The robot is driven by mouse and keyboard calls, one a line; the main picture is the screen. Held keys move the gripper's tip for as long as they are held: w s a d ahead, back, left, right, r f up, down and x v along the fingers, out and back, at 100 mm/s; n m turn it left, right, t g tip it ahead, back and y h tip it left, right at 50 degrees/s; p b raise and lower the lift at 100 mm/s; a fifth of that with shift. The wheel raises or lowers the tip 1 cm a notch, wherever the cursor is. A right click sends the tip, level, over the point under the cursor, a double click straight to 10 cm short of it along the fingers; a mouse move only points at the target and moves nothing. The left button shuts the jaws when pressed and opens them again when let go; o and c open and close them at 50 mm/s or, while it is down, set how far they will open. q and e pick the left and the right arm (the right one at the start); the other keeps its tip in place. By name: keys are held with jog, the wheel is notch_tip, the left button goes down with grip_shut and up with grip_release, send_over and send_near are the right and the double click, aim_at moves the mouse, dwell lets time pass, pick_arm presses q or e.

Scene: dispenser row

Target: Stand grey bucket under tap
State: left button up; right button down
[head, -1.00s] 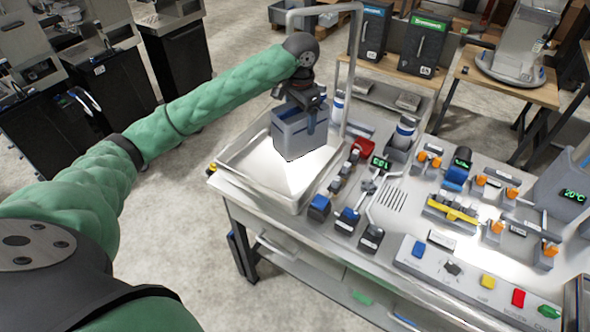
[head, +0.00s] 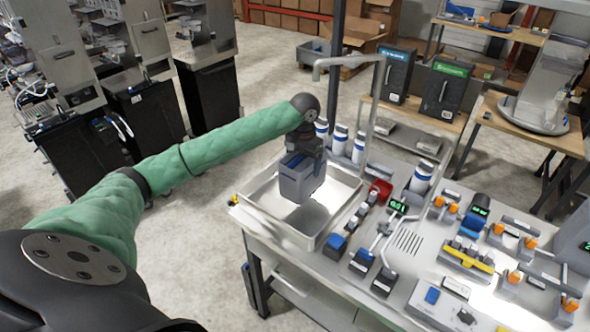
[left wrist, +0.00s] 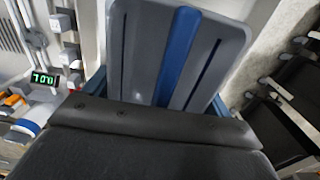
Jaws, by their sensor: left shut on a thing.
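My left gripper (head: 306,150) is shut on the grey bucket (head: 299,180) and holds it upright from above. The bucket is over the shallow metal tray (head: 268,207) at the bench's left end; I cannot tell whether its base touches the tray floor. The tap (head: 379,105) is a tall grey pipe behind the tray, its arm bending left to a short spout (head: 317,72) above and behind the bucket in the head view. In the left wrist view, a grey slotted panel with a blue stripe fills the middle beyond a dark bar. My right gripper is not in view.
Several white and blue cylinders (head: 338,140) stand behind the tray. A red part (head: 381,190) and blue-topped blocks (head: 335,245) line its right side. The bench to the right is crowded with orange-knobbed fixtures and a yellow bar (head: 468,260). Floor left of the bench is open.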

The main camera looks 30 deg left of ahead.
pick_arm(q)
jog(key=shift+a+f+p, duration=0.25)
jog(key=shift+a+f, duration=0.05)
jog(key=shift+a, duration=0.3)
jog(key=shift+a+f+p, duration=0.25)
jog(key=shift+a+f, duration=0.05)
jog(key=shift+a, duration=0.3)
jog(key=shift+a+f, duration=0.35)
jog(key=shift+a, duration=0.1)
jog(key=shift+f+p, duration=0.45)
jog(key=shift+p, duration=0.15)
notch_tip(320, 180, down, 3)
jog(key=shift+r+p, duration=0.1)
jog(key=shift+p, duration=0.8)
jog(key=shift+f, duration=0.2)
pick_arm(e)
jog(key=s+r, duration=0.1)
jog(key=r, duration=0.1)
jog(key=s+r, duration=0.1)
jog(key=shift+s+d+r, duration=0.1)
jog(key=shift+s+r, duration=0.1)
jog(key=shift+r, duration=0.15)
pick_arm(q)
jog(key=o, duration=1.3)
jog(key=shift+f, duration=0.1)
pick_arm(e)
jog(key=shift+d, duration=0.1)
